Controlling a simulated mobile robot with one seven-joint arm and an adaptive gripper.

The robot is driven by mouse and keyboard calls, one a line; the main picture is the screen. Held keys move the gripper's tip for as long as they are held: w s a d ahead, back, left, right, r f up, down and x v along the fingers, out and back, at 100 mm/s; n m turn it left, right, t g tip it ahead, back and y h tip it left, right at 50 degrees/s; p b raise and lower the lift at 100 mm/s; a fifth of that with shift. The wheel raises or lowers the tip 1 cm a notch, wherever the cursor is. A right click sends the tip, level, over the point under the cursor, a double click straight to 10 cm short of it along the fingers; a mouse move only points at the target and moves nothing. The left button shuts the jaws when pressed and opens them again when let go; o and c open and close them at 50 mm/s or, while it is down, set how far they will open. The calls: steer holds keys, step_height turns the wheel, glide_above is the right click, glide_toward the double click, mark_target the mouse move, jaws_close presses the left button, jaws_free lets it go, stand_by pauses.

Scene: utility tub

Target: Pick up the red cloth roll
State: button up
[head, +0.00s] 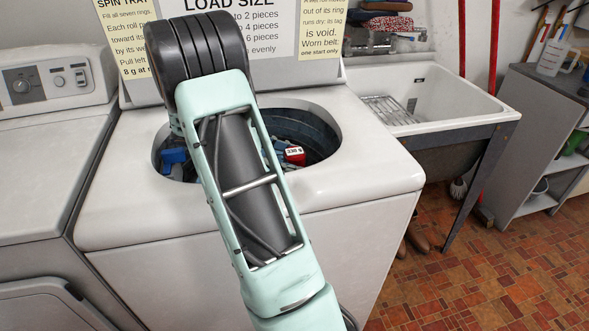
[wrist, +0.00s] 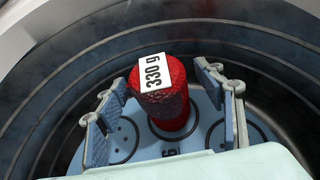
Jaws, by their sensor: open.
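The red cloth roll (wrist: 172,108) stands on a blue spin tray (wrist: 207,146) inside the round tub, with a white "330 g" tag on its top. In the head view, a small part of the red roll (head: 297,159) shows to the right of my arm. My gripper (wrist: 163,97) is open, with one finger on each side of the roll. Gaps show between the fingers and the roll. In the head view my arm hides most of the gripper and the tray.
The tub's dark ribbed wall (wrist: 75,70) curves closely around the tray. The white washer top (head: 365,165) rims the opening. A sink (head: 440,95) stands to the right, and another white machine (head: 45,165) to the left. Ring outlines on the tray near the roll are empty.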

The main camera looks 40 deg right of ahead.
steer(key=c, duration=1.6)
steer(key=shift+r, duration=0.1)
steer(key=shift+r, duration=0.1)
